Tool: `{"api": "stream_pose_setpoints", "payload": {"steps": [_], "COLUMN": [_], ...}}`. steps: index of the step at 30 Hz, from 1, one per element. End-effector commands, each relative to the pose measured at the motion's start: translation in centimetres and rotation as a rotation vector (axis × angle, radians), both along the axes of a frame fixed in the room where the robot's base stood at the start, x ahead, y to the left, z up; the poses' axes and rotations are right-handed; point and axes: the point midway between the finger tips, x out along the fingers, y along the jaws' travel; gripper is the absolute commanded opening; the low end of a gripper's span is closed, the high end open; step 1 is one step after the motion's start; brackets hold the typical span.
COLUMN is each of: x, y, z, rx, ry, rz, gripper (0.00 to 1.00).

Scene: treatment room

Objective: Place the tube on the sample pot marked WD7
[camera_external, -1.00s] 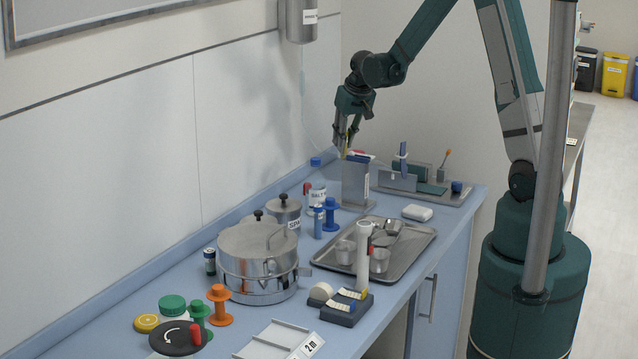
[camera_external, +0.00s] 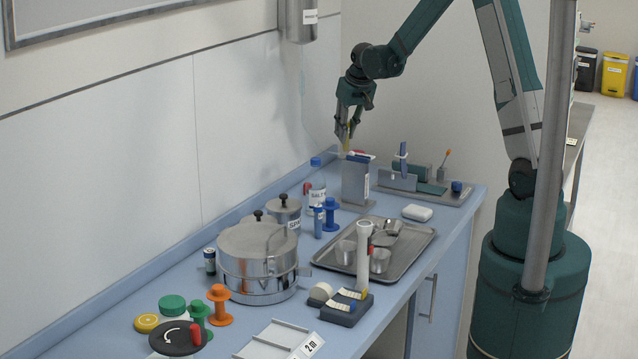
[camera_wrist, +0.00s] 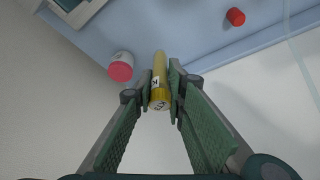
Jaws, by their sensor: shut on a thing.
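My gripper (camera_wrist: 160,88) is shut on a yellow tube (camera_wrist: 159,80), which has a small white label with dark marks. In the external view my gripper (camera_external: 348,132) is at the back of the counter, above and behind a grey upright holder, with the yellow tube (camera_external: 347,143) between its fingers. A pot with a pinkish-red lid (camera_wrist: 121,68) and pale side stands left of the tube in the wrist view, apart from it. Its marking is too small to read, so I cannot tell whether it is WD7. Its lower part is hidden in the external view.
The grey upright holder (camera_external: 356,184) stands in front of my gripper. A tray with blue and green items (camera_external: 430,191) lies to its right. A small red object (camera_wrist: 235,17) is at the top right in the wrist view. A bottle (camera_external: 317,185) and steel pots (camera_external: 257,262) stand nearer the camera.

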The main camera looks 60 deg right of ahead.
Motion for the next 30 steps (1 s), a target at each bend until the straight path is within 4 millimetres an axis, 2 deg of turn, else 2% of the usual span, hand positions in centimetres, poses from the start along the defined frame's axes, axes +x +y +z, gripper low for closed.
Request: {"api": "stream_pose_setpoints", "payload": {"steps": [1,9,15,20,30], "x": [0.4,2.0,2.4,2.5,2.5], "y": [-1.5,-9.0,-12.7,-13.7,-13.7], "z": [0.6,3.4,4.8,5.1,5.0], "rx": [0.000,0.001,0.000,0.001,0.000], "ry": [0.000,0.000,0.000,0.000,0.000], "rz": [-0.012,-0.067,-0.093,-0.098,-0.100], "gripper": [0.04,0.04,0.04,0.04,0.04]}}
